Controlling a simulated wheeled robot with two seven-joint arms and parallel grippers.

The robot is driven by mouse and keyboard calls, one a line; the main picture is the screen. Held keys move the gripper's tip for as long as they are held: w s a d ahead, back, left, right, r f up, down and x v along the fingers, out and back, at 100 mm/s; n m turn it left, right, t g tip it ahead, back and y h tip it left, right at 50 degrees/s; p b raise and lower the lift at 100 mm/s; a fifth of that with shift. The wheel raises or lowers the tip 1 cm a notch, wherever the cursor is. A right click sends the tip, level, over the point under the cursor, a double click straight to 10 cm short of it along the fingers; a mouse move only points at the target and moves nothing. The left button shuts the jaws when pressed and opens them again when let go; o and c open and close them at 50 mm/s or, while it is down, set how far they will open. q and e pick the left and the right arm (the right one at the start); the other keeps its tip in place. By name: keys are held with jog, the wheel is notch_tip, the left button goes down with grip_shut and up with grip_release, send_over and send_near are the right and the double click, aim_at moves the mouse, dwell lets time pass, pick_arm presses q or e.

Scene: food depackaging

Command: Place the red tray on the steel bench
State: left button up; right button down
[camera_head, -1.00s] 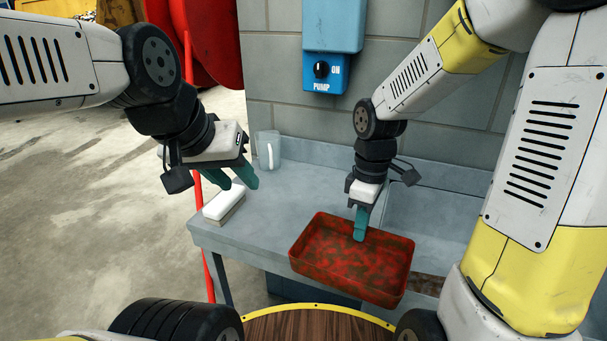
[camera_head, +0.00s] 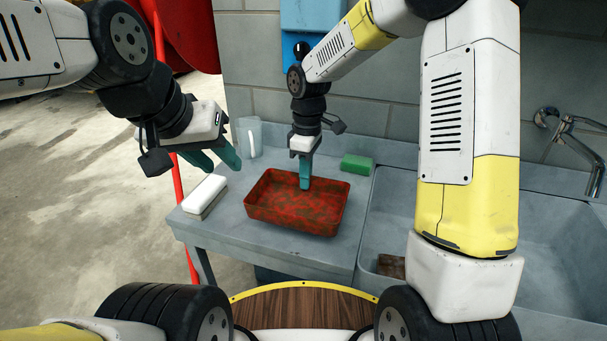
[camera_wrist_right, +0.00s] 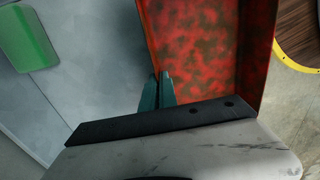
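The red tray (camera_head: 297,226), mottled with dark stains, is level over the steel bench (camera_head: 232,238), left of the sink. I cannot tell whether its base touches the bench top. My right gripper (camera_head: 305,183) points down at the tray's far wall. In the right wrist view, the fingers (camera_wrist_right: 158,92) are closed on the wall of the tray (camera_wrist_right: 205,50). My left gripper (camera_head: 215,165) hangs empty over the bench's left end, its two teal fingers apart.
A white-topped brush or block (camera_head: 204,193) lies left of the tray. A clear mug (camera_head: 248,137) stands at the back. A green sponge (camera_head: 356,165) lies behind right, by the sink (camera_head: 545,235). A brown block (camera_head: 391,266) is in the sink. A tap (camera_head: 565,130) rises at right.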

jog(key=shift+w+a, duration=0.2)
jog(key=shift+w, duration=0.05)
jog(key=shift+w+f, duration=0.1)
jog(key=shift+f, duration=1.65)
jog(key=shift+f, duration=0.1)
jog(key=c, duration=1.7)
grip_release()
